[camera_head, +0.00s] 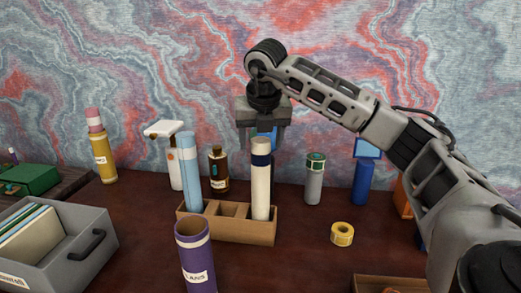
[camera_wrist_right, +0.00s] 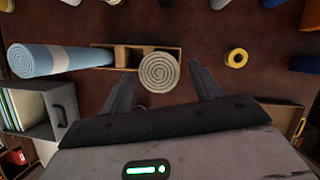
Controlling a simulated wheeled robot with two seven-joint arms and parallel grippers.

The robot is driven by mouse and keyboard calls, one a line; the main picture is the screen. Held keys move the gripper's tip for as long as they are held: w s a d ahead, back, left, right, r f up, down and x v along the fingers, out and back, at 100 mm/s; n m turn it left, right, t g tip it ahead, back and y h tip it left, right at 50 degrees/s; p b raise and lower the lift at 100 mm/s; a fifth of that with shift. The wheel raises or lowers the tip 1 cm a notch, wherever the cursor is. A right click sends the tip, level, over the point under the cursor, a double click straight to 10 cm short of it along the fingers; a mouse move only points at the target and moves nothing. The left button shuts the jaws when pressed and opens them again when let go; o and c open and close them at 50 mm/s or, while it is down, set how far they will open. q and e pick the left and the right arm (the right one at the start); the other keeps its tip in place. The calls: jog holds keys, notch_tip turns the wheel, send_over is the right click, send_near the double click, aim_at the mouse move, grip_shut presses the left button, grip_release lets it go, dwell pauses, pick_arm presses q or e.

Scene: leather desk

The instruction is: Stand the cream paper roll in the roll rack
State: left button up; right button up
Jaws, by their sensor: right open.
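The cream paper roll (camera_head: 261,185), with a dark blue band near its top, stands upright in the right compartment of the wooden roll rack (camera_head: 245,231). The rack's front wall hides its foot. A light blue roll (camera_head: 190,170) stands in the left compartment; the middle one looks empty. My right gripper (camera_head: 262,132) points down just above the cream roll, open and empty. In the right wrist view, the cream roll's spiral end (camera_wrist_right: 159,72) shows between the two spread fingers (camera_wrist_right: 162,88). My left gripper is not in view.
A purple roll (camera_head: 195,260) stands in front of the rack. A grey file box (camera_head: 85,245) is at the left. A yellow tape roll (camera_head: 342,234) and a grey-green tube (camera_head: 314,180) are to the right. A brown bottle (camera_head: 218,172) stands behind the rack.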

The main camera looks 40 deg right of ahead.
jog(key=v, duration=0.8)
dwell(0.4)
